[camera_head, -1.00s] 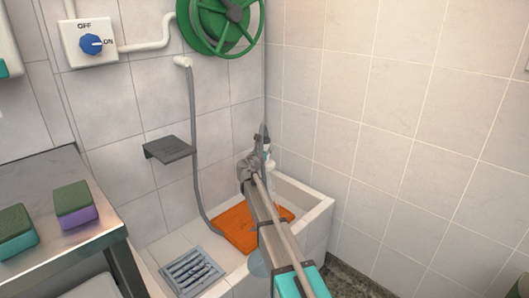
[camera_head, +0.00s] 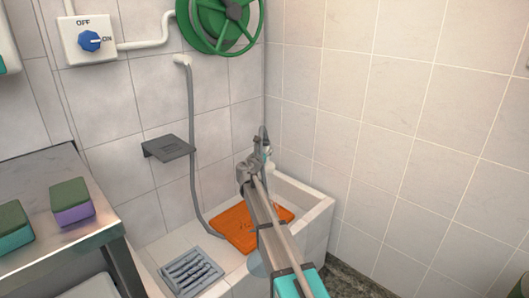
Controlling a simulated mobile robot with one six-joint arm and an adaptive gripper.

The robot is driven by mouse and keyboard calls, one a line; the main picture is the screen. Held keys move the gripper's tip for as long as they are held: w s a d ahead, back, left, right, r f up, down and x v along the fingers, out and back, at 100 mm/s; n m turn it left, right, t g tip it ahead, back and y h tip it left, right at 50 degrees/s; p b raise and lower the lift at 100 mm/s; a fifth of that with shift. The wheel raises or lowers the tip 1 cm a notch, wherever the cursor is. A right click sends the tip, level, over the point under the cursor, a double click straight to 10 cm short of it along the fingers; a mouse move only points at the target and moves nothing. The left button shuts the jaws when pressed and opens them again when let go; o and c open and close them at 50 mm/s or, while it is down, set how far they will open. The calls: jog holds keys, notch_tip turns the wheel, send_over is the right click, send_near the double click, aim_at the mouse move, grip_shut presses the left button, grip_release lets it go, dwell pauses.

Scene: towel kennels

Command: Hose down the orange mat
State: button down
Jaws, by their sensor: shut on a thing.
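The orange mat (camera_head: 236,226) lies flat in the light tiled basin, partly hidden by my arm. A few darker marks show on it. My gripper (camera_head: 254,160) is above the basin's back right corner, beyond the mat, shut on a small grey spray nozzle (camera_head: 264,141). The nozzle stands roughly upright and is partly hidden by the gripper. A grey hose (camera_head: 193,130) hangs from the wall outlet down into the basin; its far end is hidden. I cannot make out any water spray. The blue knob (camera_head: 90,41) on the wall box points toward ON.
A grey drain grate (camera_head: 191,273) is left of the mat. A small dark shelf (camera_head: 168,147) juts from the wall above. A metal table (camera_head: 60,235) with two sponges (camera_head: 72,202) stands at left. A green hose reel (camera_head: 222,22) hangs above. Tiled walls close the corner.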

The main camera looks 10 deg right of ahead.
jog(key=shift+f+b, duration=0.75)
jog(key=shift+f, duration=0.1)
jog(key=s+a, duration=0.8)
jog(key=a, duration=0.4)
jog(key=shift+s, duration=0.35)
dwell(3.0)
jog(key=shift+a+r, duration=0.1)
dwell(0.5)
jog(key=shift+s+r, duration=0.1)
